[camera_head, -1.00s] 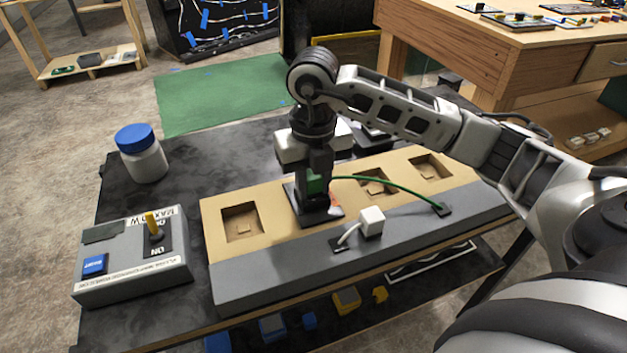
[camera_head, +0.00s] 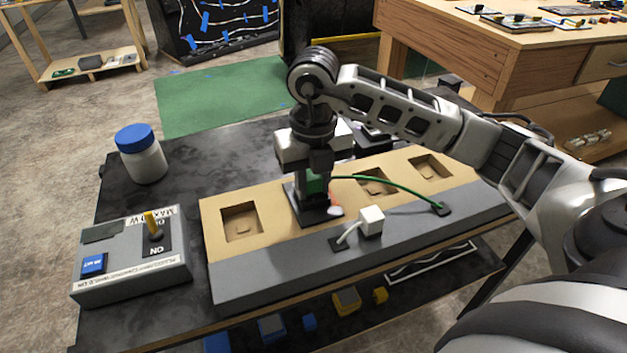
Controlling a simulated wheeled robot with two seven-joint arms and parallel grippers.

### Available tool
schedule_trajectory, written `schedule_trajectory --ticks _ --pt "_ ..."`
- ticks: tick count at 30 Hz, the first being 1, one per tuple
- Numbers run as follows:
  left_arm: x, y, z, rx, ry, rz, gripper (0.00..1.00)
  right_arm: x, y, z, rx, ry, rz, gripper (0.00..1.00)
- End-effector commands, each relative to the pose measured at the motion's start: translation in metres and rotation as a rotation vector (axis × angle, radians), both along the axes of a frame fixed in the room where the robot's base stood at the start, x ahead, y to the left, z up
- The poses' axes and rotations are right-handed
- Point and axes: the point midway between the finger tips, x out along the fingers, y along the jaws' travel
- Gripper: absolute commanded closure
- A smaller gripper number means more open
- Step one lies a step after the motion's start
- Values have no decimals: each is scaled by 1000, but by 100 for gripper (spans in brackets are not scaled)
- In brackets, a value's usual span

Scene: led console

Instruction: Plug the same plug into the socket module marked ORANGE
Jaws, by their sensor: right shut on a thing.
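My right gripper (camera_head: 312,185) points straight down and is shut on a green plug (camera_head: 315,183). The plug is at a dark socket module (camera_head: 312,213) seated in the tan console (camera_head: 275,222). A green cable runs from the plug to a black block at the console's right. The fingers hide much of the plug, so I cannot tell how deep it sits. No ORANGE marking is readable; a small red-orange and white spot shows beside the module. A white plug (camera_head: 371,220) with a white cable rests on the grey front strip. My left gripper is not in view.
Empty square recesses lie at the console's left (camera_head: 241,222) and right (camera_head: 428,167). A grey switch box (camera_head: 130,262) with a yellow lever stands at left. A blue-lidded jar (camera_head: 144,155) stands behind it. A dark object sits behind my gripper.

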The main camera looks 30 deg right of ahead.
Motion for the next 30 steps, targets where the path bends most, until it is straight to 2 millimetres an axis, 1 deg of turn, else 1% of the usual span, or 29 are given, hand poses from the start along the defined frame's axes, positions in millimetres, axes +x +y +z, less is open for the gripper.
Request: schedule_trajectory --ticks 1,8,20,30 --pt "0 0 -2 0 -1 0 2 -3 1 -11 -1 20 1 100" --pt "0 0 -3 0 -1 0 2 -3 1 -12 0 20 1 100" --pt "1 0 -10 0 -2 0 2 -3 2 -20 0 18 1 100" --pt "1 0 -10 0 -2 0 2 -2 2 -21 0 17 2 100"
